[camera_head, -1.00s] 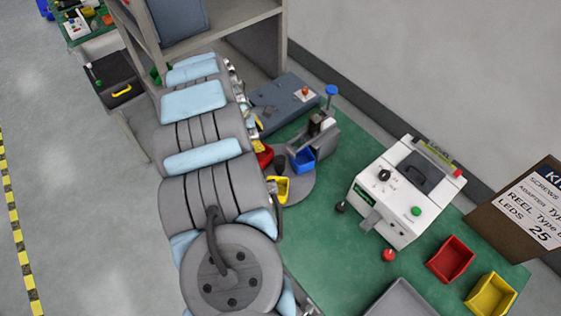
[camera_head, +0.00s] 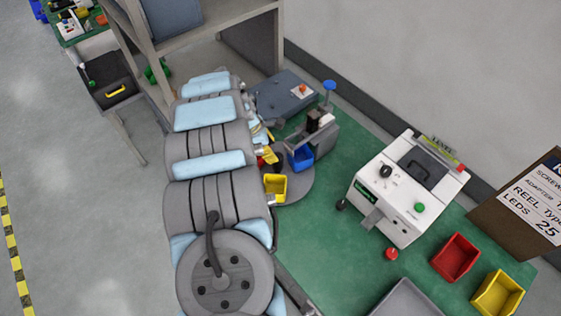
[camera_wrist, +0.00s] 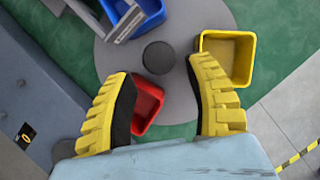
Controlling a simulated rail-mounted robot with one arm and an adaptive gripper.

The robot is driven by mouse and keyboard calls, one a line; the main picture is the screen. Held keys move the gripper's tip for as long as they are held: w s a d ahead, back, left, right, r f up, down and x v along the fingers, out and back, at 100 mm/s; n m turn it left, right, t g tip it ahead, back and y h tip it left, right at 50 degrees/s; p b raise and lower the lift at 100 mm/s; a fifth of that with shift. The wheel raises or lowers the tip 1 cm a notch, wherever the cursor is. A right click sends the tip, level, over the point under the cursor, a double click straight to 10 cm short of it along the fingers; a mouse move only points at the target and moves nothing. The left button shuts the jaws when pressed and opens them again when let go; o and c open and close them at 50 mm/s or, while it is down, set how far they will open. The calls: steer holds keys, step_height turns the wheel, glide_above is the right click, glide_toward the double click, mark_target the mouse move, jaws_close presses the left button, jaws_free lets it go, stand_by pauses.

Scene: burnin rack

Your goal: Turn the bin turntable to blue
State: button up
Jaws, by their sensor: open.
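The bin turntable (camera_wrist: 185,125) is a grey disc with a black round hub (camera_wrist: 158,57). It carries a blue bin (camera_wrist: 150,8), a yellow bin (camera_wrist: 228,55) and a red bin (camera_wrist: 148,101). In the head view the blue bin (camera_head: 300,157) is beside the grey fixture, the yellow bin (camera_head: 275,187) is nearer the front, and the red bin is mostly hidden by my arm. My gripper (camera_wrist: 157,70) is open, its yellow fingers spread over the disc with the red bin showing between them. The left finger covers part of the red bin's edge; contact cannot be told.
A grey fixture with a blue knob (camera_head: 329,86) stands behind the turntable. A white tester box (camera_head: 400,200) is to the right. Loose red (camera_head: 456,257) and yellow (camera_head: 497,293) bins lie at the front right. Green mat is clear between turntable and tester.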

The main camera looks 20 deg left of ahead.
mark_target(281, 161)
steer(key=shift+x, duration=4.05)
steer(key=shift+w, duration=0.1)
